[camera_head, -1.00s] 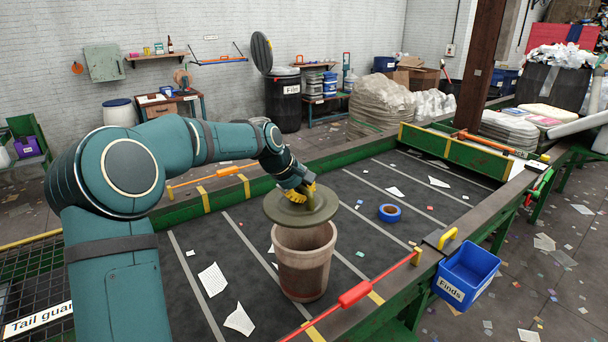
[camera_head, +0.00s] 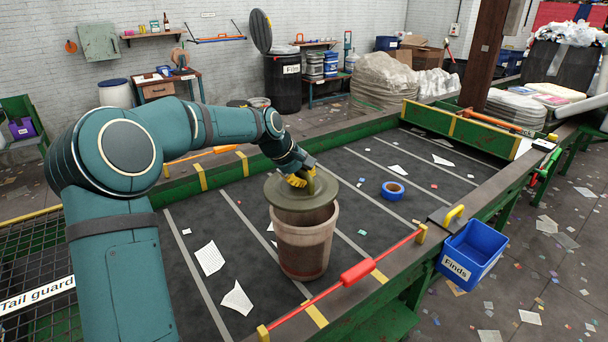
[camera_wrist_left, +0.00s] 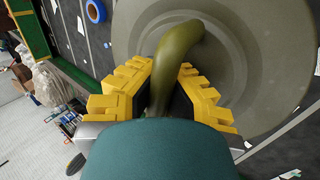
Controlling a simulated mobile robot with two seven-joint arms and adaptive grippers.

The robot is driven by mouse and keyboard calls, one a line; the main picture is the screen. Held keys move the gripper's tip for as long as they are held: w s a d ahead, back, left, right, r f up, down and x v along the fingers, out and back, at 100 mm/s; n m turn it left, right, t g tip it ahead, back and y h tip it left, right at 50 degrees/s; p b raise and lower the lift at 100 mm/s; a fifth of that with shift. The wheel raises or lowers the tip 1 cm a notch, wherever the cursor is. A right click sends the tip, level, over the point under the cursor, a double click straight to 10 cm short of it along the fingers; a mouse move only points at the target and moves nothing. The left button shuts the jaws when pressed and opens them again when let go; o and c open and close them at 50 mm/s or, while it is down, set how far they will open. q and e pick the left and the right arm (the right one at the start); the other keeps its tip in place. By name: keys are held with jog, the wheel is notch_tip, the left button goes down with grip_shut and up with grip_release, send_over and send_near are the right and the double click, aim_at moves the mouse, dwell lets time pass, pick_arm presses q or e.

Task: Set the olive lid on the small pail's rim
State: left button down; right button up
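The small pail (camera_head: 303,252), brownish and tapered, stands upright on the dark belt in the head view. The olive lid (camera_head: 279,197), a round disc with a curved handle, is over the pail's mouth and roughly level. Its left edge reaches past the rim, and a strip of the pail's inside shows below its front edge. My left gripper (camera_head: 300,178), with yellow fingers, is shut on the lid's handle from above. The wrist view shows the handle (camera_wrist_left: 178,48) between the fingers. My right gripper is not in view.
A blue tape roll (camera_head: 393,190) and paper scraps lie on the belt (camera_head: 380,235). A red-gripped bar (camera_head: 358,273) runs along the near edge, close to the pail. A blue "Finds" bin (camera_head: 470,252) hangs outside the belt's right side.

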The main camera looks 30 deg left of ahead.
pick_arm(q)
jog(key=shift+f+b, duration=0.4)
jog(key=shift+f, duration=0.35)
jog(key=shift+f+b, duration=0.6)
jog(key=shift+f, duration=0.4)
jog(key=c, duration=1.1)
grip_release()
jog(key=shift+o, duration=0.2)
